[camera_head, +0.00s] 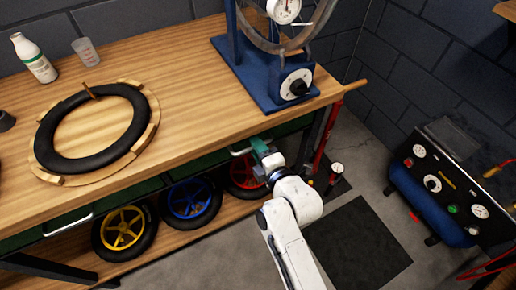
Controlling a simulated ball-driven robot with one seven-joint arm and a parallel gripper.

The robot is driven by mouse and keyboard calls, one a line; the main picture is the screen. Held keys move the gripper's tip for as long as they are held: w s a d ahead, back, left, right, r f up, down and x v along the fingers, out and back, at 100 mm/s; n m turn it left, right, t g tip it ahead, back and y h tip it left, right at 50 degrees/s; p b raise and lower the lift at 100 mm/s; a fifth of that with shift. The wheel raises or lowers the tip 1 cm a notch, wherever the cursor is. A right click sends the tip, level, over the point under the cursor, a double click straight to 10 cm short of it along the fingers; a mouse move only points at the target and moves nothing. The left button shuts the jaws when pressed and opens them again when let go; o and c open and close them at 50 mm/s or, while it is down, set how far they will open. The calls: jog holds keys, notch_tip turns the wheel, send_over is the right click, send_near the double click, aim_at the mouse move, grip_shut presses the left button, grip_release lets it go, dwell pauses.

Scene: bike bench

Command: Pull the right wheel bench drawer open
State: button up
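The wheel bench (200,115) has a wooden top with green drawer fronts beneath it. The right drawer (290,128) shows as a dark green strip under the top and appears closed. Its pale handle (239,152) shows only at its left end; the rest is hidden behind my gripper. My gripper (261,148), with teal fingers, is at this handle, just below the bench edge. Whether its fingers are apart or closed around the handle cannot be made out.
The left drawer has a pale handle (68,225). Yellow (122,228), blue (190,199) and red (245,173) wheels stand on the lower shelf. A red pump (325,138) stands by the bench's right end. A compressor (430,202) is at right; a dark mat (358,247) covers floor between.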

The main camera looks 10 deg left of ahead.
jog(key=shift+c, duration=0.4)
grip_shut()
jog(key=shift+s+d+f, duration=0.1)
jog(key=shift+f, duration=0.05)
